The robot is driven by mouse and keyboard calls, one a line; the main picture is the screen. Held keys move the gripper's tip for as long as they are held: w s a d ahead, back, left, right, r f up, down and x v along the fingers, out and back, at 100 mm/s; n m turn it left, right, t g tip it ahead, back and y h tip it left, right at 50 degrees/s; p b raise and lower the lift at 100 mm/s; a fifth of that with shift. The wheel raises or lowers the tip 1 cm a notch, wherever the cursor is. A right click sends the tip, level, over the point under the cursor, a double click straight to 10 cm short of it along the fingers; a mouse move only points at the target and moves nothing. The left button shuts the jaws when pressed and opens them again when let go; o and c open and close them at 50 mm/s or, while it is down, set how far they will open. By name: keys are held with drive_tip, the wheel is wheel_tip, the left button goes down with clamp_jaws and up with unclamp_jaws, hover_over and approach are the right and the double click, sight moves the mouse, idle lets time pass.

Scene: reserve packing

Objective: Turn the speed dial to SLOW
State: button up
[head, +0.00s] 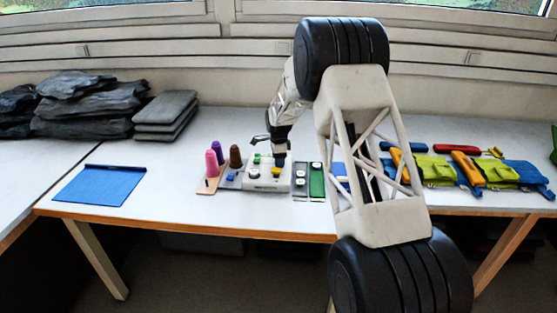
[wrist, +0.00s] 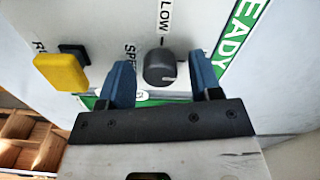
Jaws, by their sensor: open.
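The speed dial (wrist: 159,68) is a dark grey round knob on a white panel (wrist: 105,20), seen in the wrist view. A label ending in "LOW" and a short tick are above it, and part of "SPEED" shows to its left. A pale mark shows at the dial's lower right edge. My gripper (wrist: 161,72) is open, with one blue finger on each side of the dial and a gap visible on both sides. Whether the fingers reach down to its height is unclear. In the head view my gripper (head: 280,160) is over the white control box (head: 264,186).
A green "READY" strip (wrist: 243,45) is at right. Coloured cones (head: 212,164) stand left of the box; a blue mat (head: 100,185) lies farther left. Pouches (head: 435,170) lie right.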

drive_tip(key=c, duration=0.9)
drive_tip(key=shift+c, duration=0.2)
drive_tip(key=shift+n, duration=0.4)
drive_tip(key=n, duration=0.7)
drive_tip(key=shift+n, duration=0.4)
drive_tip(key=n, duration=0.4)
drive_tip(key=shift+n, duration=0.3)
drive_tip(key=n, duration=0.4)
drive_tip(key=shift+n, duration=0.4)
